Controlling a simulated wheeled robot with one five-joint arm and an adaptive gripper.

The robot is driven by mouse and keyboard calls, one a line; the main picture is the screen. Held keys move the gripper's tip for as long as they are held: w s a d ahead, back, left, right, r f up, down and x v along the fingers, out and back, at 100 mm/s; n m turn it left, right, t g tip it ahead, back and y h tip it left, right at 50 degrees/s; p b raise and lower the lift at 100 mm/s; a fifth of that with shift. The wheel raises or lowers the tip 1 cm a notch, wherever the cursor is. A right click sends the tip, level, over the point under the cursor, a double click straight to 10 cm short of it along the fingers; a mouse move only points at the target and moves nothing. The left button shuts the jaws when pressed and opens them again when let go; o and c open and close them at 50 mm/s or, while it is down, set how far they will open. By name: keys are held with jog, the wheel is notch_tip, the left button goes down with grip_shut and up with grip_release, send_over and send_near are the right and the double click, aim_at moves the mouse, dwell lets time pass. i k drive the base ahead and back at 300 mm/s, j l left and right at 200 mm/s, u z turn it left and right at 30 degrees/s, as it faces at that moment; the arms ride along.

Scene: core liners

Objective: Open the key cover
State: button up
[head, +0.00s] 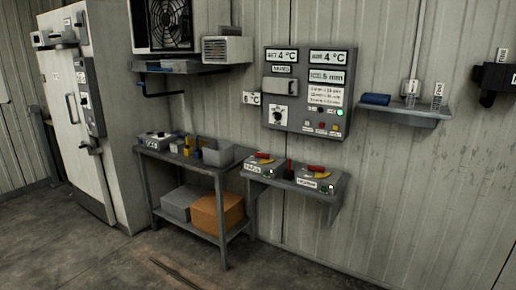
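A grey control panel (304,92) is mounted on the corrugated wall, right of centre. On its left half is a small pale box-like cover with a bar along it (280,86), which looks closed. This may be the key cover, but I cannot read a label that says so. Below it is a white plate with a round dark knob or key switch (278,115). What lies behind the cover is hidden. My gripper is not in view.
A grey bench (190,163) with bins, a wall shelf (297,186) with two labelled boxes with red levers, and a small shelf (404,110) with a blue item surround the panel. A tall pale cabinet (75,110) stands at left. The foreground floor is mostly clear.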

aim_at(277, 86)
jog(key=i+j, duration=0.25)
jog(key=i, duration=0.2)
jog(key=i+j+z, duration=0.1)
jog(key=i, duration=0.3)
jog(key=j, duration=0.1)
